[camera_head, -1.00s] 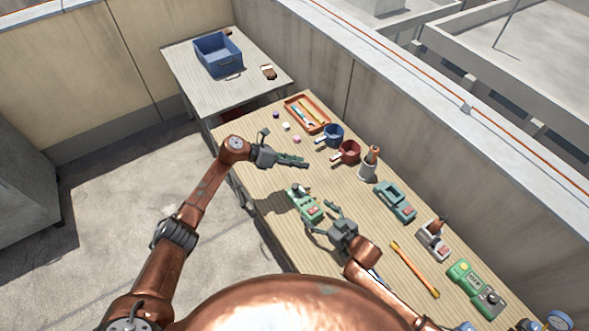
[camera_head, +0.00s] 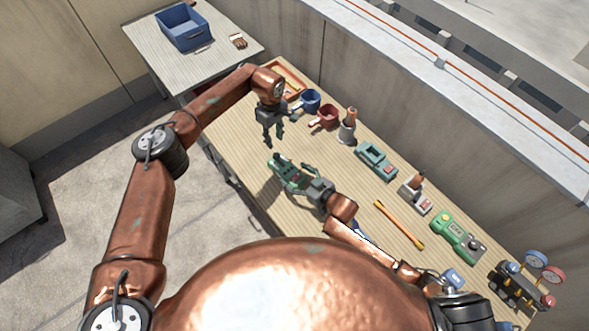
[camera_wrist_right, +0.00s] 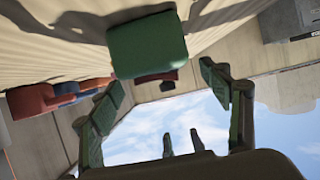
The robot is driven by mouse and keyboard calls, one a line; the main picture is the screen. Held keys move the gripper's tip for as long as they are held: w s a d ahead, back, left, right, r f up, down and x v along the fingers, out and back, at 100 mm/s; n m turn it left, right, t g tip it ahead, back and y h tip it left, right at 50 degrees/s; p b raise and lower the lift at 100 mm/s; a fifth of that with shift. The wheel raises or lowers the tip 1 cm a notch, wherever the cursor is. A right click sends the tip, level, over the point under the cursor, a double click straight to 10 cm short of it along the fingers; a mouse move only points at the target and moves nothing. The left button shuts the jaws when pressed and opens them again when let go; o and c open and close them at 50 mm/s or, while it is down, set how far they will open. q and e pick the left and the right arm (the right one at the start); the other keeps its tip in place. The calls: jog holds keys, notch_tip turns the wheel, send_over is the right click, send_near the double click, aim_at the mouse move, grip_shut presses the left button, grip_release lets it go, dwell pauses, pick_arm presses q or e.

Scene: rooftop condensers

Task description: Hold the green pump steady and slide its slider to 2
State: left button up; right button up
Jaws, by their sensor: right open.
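The green pump (camera_head: 284,166) lies on the wooden workbench, at my right gripper. Its slider and scale are too small and covered to read. My right gripper (camera_head: 294,178) is open, with its fingers reaching around the pump; in the right wrist view a green block of the pump (camera_wrist_right: 147,43) shows beyond and between the spread fingers (camera_wrist_right: 168,108). I cannot tell whether they touch it. My left gripper (camera_head: 273,138) is empty and points down above the bench, just beyond the pump, with its fingers apart.
Behind the pump stand a blue mug (camera_head: 311,99), a red mug (camera_head: 326,117), a grey holder (camera_head: 346,133) and a teal device (camera_head: 376,160). An orange bar (camera_head: 399,224) and a green meter (camera_head: 457,238) lie to the right. A blue crate (camera_head: 184,28) sits on the side table.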

aim_at(289, 171)
jog(key=shift+x, duration=2.3)
